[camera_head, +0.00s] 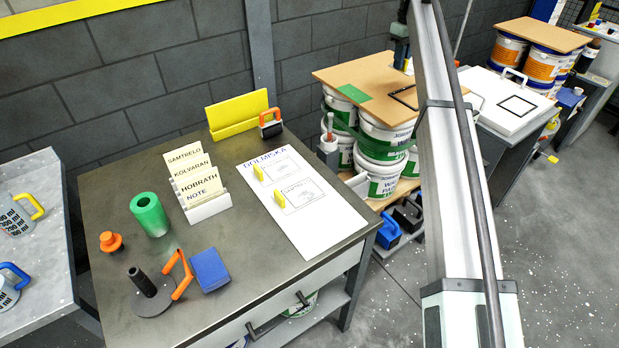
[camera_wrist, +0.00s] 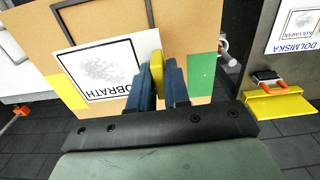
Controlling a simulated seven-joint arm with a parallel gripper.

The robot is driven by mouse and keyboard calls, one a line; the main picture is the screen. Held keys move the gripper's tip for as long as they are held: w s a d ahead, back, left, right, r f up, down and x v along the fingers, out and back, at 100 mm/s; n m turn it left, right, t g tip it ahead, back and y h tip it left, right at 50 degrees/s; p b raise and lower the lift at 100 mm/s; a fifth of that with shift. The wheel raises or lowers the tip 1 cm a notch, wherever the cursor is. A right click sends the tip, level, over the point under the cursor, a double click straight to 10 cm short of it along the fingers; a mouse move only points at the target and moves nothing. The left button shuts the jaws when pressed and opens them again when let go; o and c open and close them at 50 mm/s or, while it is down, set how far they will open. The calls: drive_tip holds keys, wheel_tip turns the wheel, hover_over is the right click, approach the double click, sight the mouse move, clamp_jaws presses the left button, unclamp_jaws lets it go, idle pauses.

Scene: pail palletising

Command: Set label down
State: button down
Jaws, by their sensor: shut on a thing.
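My gripper (camera_wrist: 160,82) is shut on the yellow tab (camera_wrist: 156,72) of a white label (camera_wrist: 105,72) in the wrist view. The label carries a grey smudge-like print in a frame and letters ending "OBRATH"; my fingers cover part of it. It is over a brown board (camera_wrist: 185,25); I cannot tell whether it touches. In the head view my gripper (camera_head: 402,55) is at the far side of the same board (camera_head: 345,74), on stacked pails, partly hidden by my arm. The board bears a green patch (camera_head: 350,92) and a black outlined frame (camera_head: 405,97).
A white card rack (camera_head: 208,208), a sheet marked DOLMISKA (camera_head: 318,220) with yellow-tabbed labels, a green cylinder (camera_head: 150,214) and a blue block (camera_head: 210,269) are on the dark table (camera_head: 95,200). White-lidded worktop (camera_head: 510,112) stands right of the board.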

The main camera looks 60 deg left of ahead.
drive_tip(key=s+a+n, duration=0.1)
drive_tip(key=s+a, duration=0.2)
drive_tip(key=s, duration=0.4)
drive_tip(key=s+a+n, duration=0.1)
drive_tip(key=s+a, duration=0.2)
drive_tip(key=s, duration=0.4)
drive_tip(key=s+d+f+n, duration=0.1)
drive_tip(key=s+d+f, duration=0.2)
drive_tip(key=s, duration=0.7)
drive_tip(key=s+d+f+n, duration=0.1)
drive_tip(key=s+d+f, duration=0.1)
drive_tip(key=s, duration=0.8)
drive_tip(key=s+d+f+m, duration=0.1)
drive_tip(key=s+d+f, duration=0.4)
drive_tip(key=d, duration=0.5)
drive_tip(key=s+d+f+m, duration=0.1)
drive_tip(key=s+d+f, duration=0.1)
drive_tip(key=s+d, duration=0.7)
drive_tip(key=shift+w+d+f+m, duration=0.2)
drive_tip(key=shift+f+m, duration=0.2)
drive_tip(key=shift+f, duration=1.3)
drive_tip(key=shift+w+d+f+m, duration=0.15)
drive_tip(key=shift+d+f+m, duration=0.2)
drive_tip(key=shift+f, duration=1.4)
drive_tip(key=shift+w+d+f+m, duration=0.15)
drive_tip(key=shift+f+m, duration=0.3)
drive_tip(key=shift+f, duration=1.25)
drive_tip(key=shift+f, duration=0.1)
